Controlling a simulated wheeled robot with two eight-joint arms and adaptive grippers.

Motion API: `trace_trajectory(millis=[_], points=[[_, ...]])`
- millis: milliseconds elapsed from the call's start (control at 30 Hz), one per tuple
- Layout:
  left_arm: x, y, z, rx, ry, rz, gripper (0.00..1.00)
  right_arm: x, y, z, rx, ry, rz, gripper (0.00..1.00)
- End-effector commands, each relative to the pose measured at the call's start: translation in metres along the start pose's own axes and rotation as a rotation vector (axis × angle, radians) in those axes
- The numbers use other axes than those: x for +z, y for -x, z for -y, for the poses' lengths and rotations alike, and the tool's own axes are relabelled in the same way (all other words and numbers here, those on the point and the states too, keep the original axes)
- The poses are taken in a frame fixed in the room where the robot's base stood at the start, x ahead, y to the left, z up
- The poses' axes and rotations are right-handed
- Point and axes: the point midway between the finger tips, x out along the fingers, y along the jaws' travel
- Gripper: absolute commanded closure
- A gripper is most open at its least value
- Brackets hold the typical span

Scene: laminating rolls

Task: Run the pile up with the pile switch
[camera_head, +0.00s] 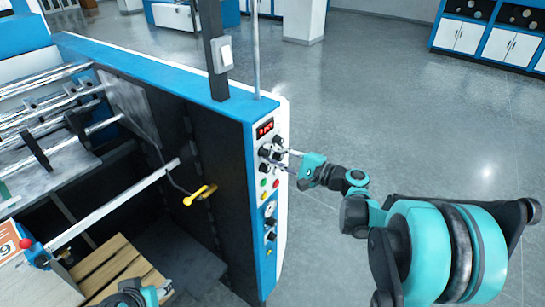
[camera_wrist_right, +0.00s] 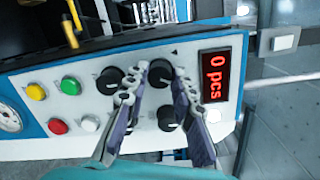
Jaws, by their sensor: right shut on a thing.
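The control panel (camera_head: 268,190) is on the end of the blue and white machine. It carries black knobs and coloured buttons, whose labels I cannot read. My right gripper (camera_head: 282,153) is at the panel's upper part. In the right wrist view, its fingers (camera_wrist_right: 161,75) are shut on a black knob (camera_wrist_right: 161,71), one on each side. A second black knob (camera_wrist_right: 109,80) is to its left and a third (camera_wrist_right: 167,118) below it. A slatted wooden board (camera_head: 112,262) lies low inside the machine. My left gripper (camera_head: 137,292) shows only partly at the bottom edge.
A red display (camera_wrist_right: 214,76) beside the knobs reads 0 pcs. Green (camera_wrist_right: 71,85), yellow (camera_wrist_right: 36,91) and red (camera_wrist_right: 57,126) buttons sit nearby. A yellow handle (camera_head: 200,195) sticks out inside the machine. The floor (camera_head: 390,110) right of the panel is clear.

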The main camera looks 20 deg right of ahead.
Motion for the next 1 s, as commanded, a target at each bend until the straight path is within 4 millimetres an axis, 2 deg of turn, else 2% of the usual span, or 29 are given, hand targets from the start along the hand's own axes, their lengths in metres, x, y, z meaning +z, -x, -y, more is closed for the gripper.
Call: trace_trajectory(millis=[500,1000], points=[[0.0069,-0.0096,0.0,0.0,0.0,0.0,0.53,0.0012,-0.0002,-0.0009,0.032,0.399,-0.021,1.0],[0.0084,-0.0117,0.0,0.0,0.0,0.0,0.53,0.0013,-0.0002,-0.0006,0.043,0.538,-0.03,1.0]])
